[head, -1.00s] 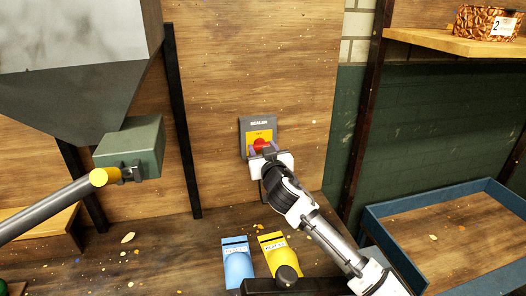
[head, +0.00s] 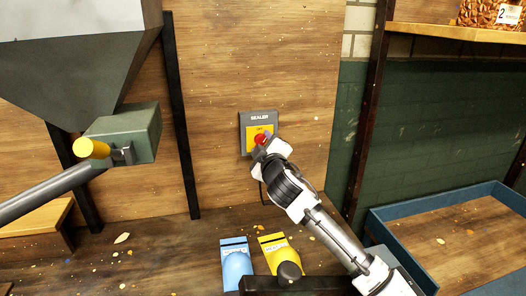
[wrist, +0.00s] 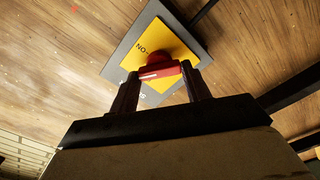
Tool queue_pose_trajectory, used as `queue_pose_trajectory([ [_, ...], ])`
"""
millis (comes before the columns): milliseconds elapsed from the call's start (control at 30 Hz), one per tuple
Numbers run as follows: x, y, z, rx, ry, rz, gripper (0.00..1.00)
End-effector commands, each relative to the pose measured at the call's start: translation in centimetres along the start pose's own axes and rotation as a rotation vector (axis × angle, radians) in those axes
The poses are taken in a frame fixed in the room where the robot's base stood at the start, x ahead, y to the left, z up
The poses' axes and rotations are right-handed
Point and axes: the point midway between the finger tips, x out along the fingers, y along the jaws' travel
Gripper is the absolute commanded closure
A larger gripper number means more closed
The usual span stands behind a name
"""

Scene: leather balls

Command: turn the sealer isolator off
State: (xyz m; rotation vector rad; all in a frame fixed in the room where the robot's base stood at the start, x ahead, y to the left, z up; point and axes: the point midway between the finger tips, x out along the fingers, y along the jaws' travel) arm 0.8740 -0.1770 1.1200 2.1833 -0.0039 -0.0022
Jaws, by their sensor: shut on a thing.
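The sealer isolator (head: 244,122) is a grey box marked SEALER on the wooden wall panel, with a yellow plate and a red knob (head: 261,138). In the wrist view the isolator (wrist: 128,50) looks tilted, and letters by its yellow plate's edge read like "NO". The knob's red handle (wrist: 155,71) carries a white mark and lies between my two dark fingers. My gripper (wrist: 160,77) is shut on this handle. In the head view my gripper (head: 262,146) reaches up from the lower right and covers the plate's lower part.
A grey hopper (head: 70,75) and a green box with a yellow-ended bar (head: 93,148) stand at left. A blue packet (head: 237,262) and a yellow packet (head: 276,250) lie below. A blue-rimmed tray (head: 385,212) is at right. The panel around the isolator is clear.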

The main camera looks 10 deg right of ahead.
Motion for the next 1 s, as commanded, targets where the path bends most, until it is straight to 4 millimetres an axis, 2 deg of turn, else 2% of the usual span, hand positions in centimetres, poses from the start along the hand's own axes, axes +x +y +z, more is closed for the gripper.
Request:
queue_pose_trajectory([
  [500, 0.01, -0.3, 0.09, -0.444, 0.0, -0.001, 0.75],
  [1000, 0.01, -0.33, 0.07, -0.622, 0.0, -0.002, 0.75],
])
